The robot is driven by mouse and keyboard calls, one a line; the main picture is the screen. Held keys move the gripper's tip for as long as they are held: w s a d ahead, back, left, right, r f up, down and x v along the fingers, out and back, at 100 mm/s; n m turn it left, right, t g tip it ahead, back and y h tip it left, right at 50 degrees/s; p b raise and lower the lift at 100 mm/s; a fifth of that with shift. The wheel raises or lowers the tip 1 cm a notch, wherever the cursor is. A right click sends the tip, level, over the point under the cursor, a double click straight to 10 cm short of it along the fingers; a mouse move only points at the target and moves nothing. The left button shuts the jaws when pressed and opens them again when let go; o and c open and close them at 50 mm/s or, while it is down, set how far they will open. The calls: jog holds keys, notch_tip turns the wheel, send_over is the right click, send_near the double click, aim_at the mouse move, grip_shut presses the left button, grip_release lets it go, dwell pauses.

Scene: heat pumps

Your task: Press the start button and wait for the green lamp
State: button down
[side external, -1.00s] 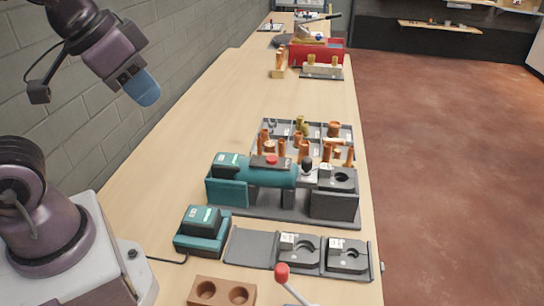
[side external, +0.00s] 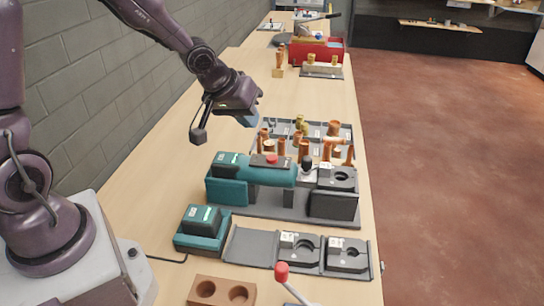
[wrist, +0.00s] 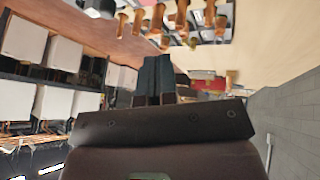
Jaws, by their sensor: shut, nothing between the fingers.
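The teal machine (side external: 270,175) stands on a grey base on the bench, with a red button (side external: 271,159) on its top. I cannot make out a green lamp. My gripper (side external: 249,119) is above and behind the machine, near the tray of copper fittings, and apart from the button. Its blue fingertips are partly hidden by the wrist. In the wrist view my gripper (wrist: 155,75) has its two dark fingers together with nothing between them.
A grey tray (side external: 345,126) of copper fittings lies behind the machine. A teal battery unit (side external: 203,230), a grey jaw tray (side external: 250,246), a red-tipped lever (side external: 282,272) and a brown block (side external: 221,290) are in front. A red toolbox (side external: 318,50) stands far back.

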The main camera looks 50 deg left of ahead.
aim_at(270, 156)
jog(key=w+t, duration=0.1)
jog(key=w+d+r+n, duration=0.1)
jog(key=w+r+n+t, duration=0.1)
jog(key=w, duration=0.1)
jog(key=shift+d+r+t+h, duration=0.25)
jog(key=shift+d+t+h, duration=0.05)
jog(key=shift+h, duration=0.1)
jog(key=shift+f, duration=4.45)
jog(key=shift+f, duration=0.1)
jog(key=shift+f, duration=0.3)
